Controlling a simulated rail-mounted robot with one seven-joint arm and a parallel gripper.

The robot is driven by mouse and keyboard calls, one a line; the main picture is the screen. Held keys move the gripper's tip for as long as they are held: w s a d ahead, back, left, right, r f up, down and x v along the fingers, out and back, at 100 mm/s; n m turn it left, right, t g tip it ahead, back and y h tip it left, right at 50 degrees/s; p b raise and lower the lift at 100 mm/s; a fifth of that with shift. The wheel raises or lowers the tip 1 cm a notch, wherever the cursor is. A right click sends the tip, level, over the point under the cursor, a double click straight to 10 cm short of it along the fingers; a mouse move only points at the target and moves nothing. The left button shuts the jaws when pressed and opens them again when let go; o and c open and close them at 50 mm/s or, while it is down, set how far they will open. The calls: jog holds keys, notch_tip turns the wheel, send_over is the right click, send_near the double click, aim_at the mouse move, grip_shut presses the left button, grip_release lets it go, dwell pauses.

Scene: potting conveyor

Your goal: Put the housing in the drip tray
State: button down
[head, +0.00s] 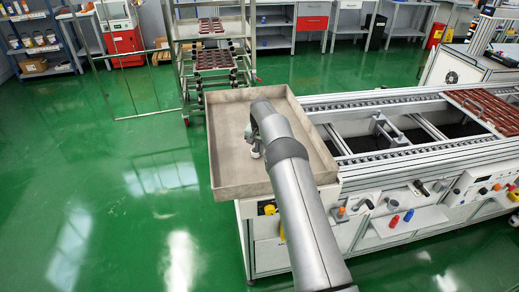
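The drip tray (222,172) is a wide, shallow grey metal tray with raised walls at the left end of the conveyor. My arm reaches over it from the bottom of the picture and bends down above its middle. A small part of my gripper (255,151) shows beside the arm, over the tray. The arm hides most of it, so I cannot tell whether it is open or holds anything. I cannot make out a single housing in the tray; part of its floor is hidden by my arm.
The conveyor (365,103) runs right from the tray, with a reddish-brown slotted carrier (487,107) at its right. A rack trolley (214,62) with reddish-brown parts stands behind. Red and blue caps (395,221) sit on the front ledge. Green floor at left is clear.

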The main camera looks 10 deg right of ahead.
jog(key=c, duration=1.6)
grip_release()
jog(key=shift+c, duration=0.2)
notch_tip(320, 180, up, 12)
jog(key=s, duration=0.2)
jog(key=s+r+n, duration=0.1)
jog(key=s+r, duration=0.8)
jog(key=s, duration=0.1)
jog(key=s+a+f+n, duration=0.1)
jog(key=s+n, duration=0.1)
jog(key=s, duration=1.8)
jog(key=s+a+f+n+g, duration=0.1)
jog(key=s+f+n, duration=0.1)
jog(key=s, duration=1.9)
jog(key=shift+a+f+n+b, duration=0.15)
jog(key=shift+f+n+b, duration=0.15)
jog(key=shift+n, duration=0.3)
